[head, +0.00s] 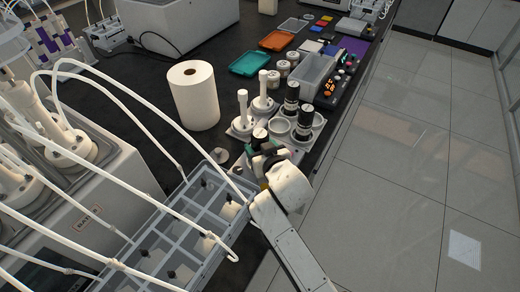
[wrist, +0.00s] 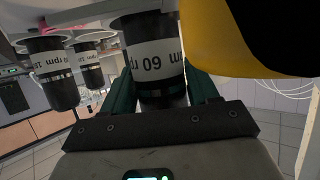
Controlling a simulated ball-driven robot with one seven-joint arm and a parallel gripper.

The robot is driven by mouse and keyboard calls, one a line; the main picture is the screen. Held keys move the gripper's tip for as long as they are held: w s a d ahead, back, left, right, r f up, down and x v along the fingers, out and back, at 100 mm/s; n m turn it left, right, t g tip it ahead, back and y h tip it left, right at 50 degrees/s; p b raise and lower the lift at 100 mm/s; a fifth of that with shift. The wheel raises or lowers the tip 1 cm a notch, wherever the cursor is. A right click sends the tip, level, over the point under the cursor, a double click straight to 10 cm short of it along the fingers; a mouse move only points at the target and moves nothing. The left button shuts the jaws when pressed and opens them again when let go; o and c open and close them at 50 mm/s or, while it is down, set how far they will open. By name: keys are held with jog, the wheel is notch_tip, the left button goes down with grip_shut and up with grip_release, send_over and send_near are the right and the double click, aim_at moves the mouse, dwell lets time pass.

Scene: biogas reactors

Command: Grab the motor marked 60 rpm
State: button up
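The motor marked 60 rpm (wrist: 152,57) is a black cylinder with a white label, seen upside down in the wrist view. It sits between the two teal fingers of my gripper (wrist: 162,88). The fingers flank it closely on both sides, but I cannot tell whether both press on it.
Two black motors (head: 291,98) and white stirrer pieces (head: 263,88) stand close by on the rack. A paper roll (head: 194,95) stands to the left. A grey compartment crate (head: 190,212) and white tubes lie near my arm. The floor at the right is clear.

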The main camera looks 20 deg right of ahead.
jog(key=shift+r, duration=0.1)
jog(key=c, duration=1.1)
jog(key=shift+o, duration=0.2)
jog(key=shift+r, duration=0.1)
